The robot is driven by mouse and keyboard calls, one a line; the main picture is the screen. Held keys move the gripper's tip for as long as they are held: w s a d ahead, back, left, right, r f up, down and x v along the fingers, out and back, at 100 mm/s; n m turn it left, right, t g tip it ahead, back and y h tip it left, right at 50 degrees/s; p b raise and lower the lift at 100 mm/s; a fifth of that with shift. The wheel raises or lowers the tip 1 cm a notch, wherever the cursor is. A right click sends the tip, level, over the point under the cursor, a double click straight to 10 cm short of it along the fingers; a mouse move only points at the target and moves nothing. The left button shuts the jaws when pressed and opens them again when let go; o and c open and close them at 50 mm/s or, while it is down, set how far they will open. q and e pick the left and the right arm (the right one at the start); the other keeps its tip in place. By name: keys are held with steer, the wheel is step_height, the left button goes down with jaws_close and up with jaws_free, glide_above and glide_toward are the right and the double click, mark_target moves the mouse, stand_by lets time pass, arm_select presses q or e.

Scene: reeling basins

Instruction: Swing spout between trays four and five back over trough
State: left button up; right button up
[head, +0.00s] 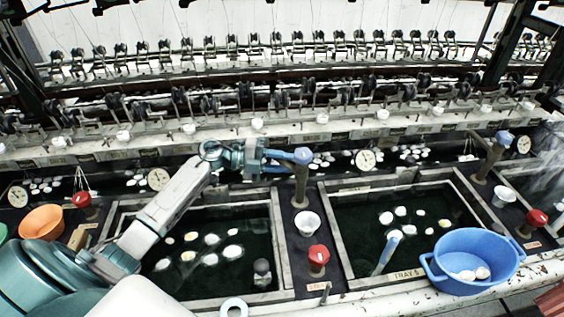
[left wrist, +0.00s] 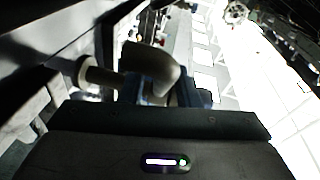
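The spout (head: 301,186) between the two dark water trays is a brown pipe with a blue top, standing over the dark divider. My left gripper (head: 281,160) reaches in from the left, its blue fingers at the upper part of the spout. In the left wrist view the bent pipe (left wrist: 152,68) shows just beyond the blue fingers (left wrist: 180,97). Whether the fingers touch or clasp the pipe I cannot tell. The long trough (head: 340,162) runs behind the trays, with white cocoons floating in it. My right gripper is out of view.
Tray five (head: 350,238) is right of the divider; another tray (head: 235,262) is left. A white cup (head: 307,223) and red knob (head: 318,260) stand on the divider. A blue basin (head: 472,255) sits front right, an orange bowl (head: 41,221) left. Another spout (head: 490,165) stands right.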

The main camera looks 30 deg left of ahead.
arm_select(q)
steer(key=shift+o, duration=0.5)
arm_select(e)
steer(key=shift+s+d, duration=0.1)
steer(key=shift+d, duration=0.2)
arm_select(q)
steer(key=shift+a, duration=0.1)
steer(key=shift+s+a, duration=0.15)
steer(key=b+v, duration=0.2)
steer(key=v, duration=0.5)
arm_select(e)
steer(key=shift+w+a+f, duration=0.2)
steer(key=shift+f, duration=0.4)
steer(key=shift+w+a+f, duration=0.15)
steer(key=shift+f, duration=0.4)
arm_select(q)
steer(key=shift+c, duration=0.2)
